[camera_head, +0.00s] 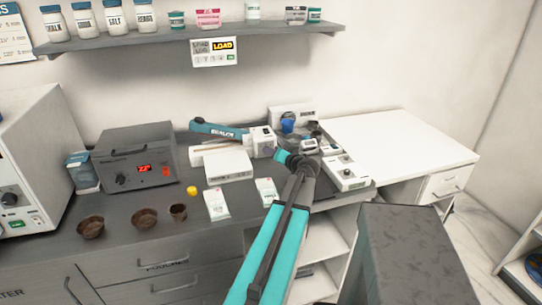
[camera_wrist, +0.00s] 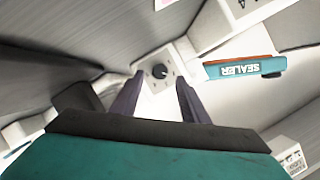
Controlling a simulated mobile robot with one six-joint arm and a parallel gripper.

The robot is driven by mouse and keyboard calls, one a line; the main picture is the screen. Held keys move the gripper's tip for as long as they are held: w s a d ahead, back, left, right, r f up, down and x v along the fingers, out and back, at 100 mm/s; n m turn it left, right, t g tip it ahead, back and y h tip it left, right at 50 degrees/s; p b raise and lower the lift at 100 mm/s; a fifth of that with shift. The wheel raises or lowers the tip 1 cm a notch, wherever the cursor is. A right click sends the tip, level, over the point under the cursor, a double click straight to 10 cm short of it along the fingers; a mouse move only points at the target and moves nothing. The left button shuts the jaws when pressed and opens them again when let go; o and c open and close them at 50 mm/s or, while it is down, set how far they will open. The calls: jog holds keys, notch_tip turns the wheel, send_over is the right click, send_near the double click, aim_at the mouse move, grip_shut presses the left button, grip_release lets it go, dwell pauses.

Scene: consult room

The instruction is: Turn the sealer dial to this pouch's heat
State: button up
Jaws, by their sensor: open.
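The sealer shows a teal arm marked SEALER (camera_head: 218,130) on the counter; in the wrist view the lettering is upside down on the sealer arm (camera_wrist: 245,68). A small pale box with a round black dial (camera_wrist: 160,71) lies just beyond my fingertips in the wrist view. My gripper (camera_wrist: 156,95) is open, one dark finger on each side below the dial, apparently not touching it. In the head view my gripper (camera_head: 287,157) is beside the white box (camera_head: 263,140) at the sealer's right end. Two white pouches (camera_head: 217,205) (camera_head: 266,192) lie at the counter's front; their print is unreadable.
A grey unit with a red display (camera_head: 138,164) stands left of the sealer. Brown bowls (camera_head: 144,218) and a yellow cap (camera_head: 191,190) lie in front. Instruments (camera_head: 344,172) crowd the right of my gripper. A shelf with jars (camera_head: 190,35) hangs above.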

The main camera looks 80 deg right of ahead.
jog(key=b+v, duration=0.2)
jog(key=v, duration=0.7)
jog(key=shift+s+a+r, duration=0.1)
jog(key=shift+s+a, duration=0.15)
jog(key=shift+a, duration=0.1)
